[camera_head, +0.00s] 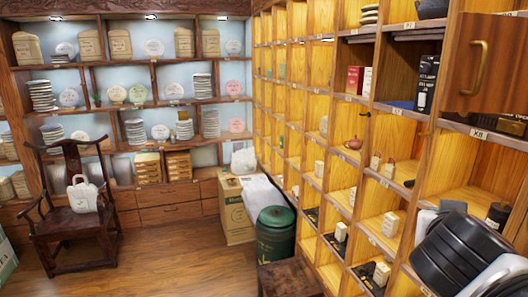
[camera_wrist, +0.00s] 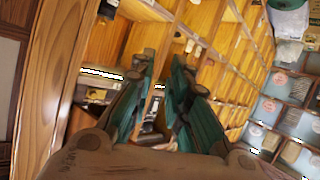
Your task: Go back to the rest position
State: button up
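My gripper (camera_wrist: 164,64) shows in the wrist view, with two dark teal fingers reaching up from the brown palm. The fingertips stand apart, and I see nothing held between them. Behind them is the wooden cubby shelf (camera_wrist: 215,72), seen tilted. In the head view my arm's black and grey links (camera_head: 455,255) show at the lower right, in front of the cubby shelf (camera_head: 405,130). The gripper itself is out of sight in the head view.
Small boxes and teapots stand in the cubbies. A cabinet door with a brass handle (camera_head: 480,68) is at the upper right. A green canister (camera_head: 275,235), a cardboard box (camera_head: 235,212) and a dark wooden chair (camera_head: 72,225) stand on the floor. Open floor (camera_head: 165,255) lies between chair and box.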

jog(key=s+a+f+n+g+y+b, duration=0.1)
jog(key=a+f+b, duration=0.4)
jog(key=f, duration=0.8)
jog(key=s+a+f+n+g+y+b, duration=0.1)
jog(key=a+f+n+y+b, duration=0.2)
jog(key=f+b, duration=0.6)
jog(key=s+a+f+n+g+y+b, duration=0.1)
jog(key=a+f+y+b, duration=0.3)
jog(key=f, duration=1.4)
jog(key=a+n+b, duration=0.1)
jog(key=a+b, duration=0.1)
jog(key=b, duration=0.1)
jog(key=shift+a+y+b, duration=0.3)
jog(key=shift+a, duration=0.05)
